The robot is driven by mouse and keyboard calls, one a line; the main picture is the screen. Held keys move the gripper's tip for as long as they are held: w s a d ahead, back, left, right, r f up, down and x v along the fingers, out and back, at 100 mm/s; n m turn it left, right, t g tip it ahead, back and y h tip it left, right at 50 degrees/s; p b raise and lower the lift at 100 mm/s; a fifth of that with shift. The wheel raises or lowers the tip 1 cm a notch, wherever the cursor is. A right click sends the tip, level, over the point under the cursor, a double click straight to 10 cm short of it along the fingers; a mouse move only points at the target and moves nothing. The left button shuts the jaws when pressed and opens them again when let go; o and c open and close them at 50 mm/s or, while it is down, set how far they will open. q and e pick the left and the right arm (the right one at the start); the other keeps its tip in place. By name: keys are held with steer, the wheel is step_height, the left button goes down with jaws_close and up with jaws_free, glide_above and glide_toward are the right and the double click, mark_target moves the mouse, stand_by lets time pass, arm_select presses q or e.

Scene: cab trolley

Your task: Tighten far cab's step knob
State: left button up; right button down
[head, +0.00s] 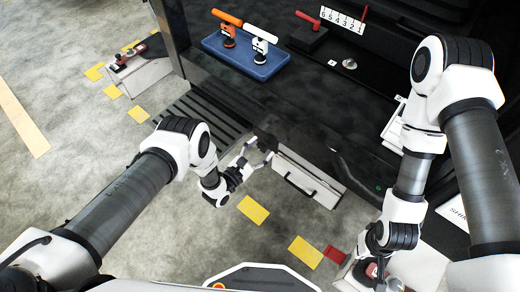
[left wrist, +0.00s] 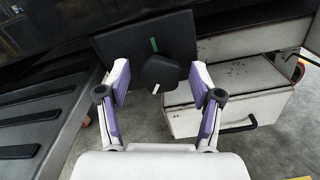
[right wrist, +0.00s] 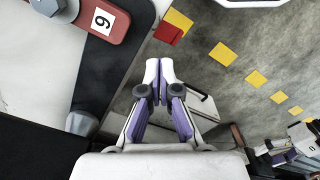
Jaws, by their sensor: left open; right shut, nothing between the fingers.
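A dark rounded knob (left wrist: 158,73) sits on a black plate (left wrist: 125,42) in the left wrist view. A white mark is on the knob's near side and a green mark is on the plate beyond it; the two do not line up. The knob shows small and dark in the head view (head: 266,143). My left gripper (left wrist: 158,82) is open, its purple-padded fingers on either side of the knob with gaps, apparently not touching; it also shows in the head view (head: 248,160). My right gripper (right wrist: 159,70) is shut and empty, low at the right in the head view (head: 374,272).
A ribbed step (head: 207,112) lies left of the knob, a drawer with a handle (head: 305,180) right of it. A blue tray (head: 262,66) with orange and white tools stands above. Another grey knob (right wrist: 83,122) and a red bar (right wrist: 103,20) are near my right gripper.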

arm_select(q)
steer(key=c, duration=1.2)
steer(key=shift+o, duration=0.2)
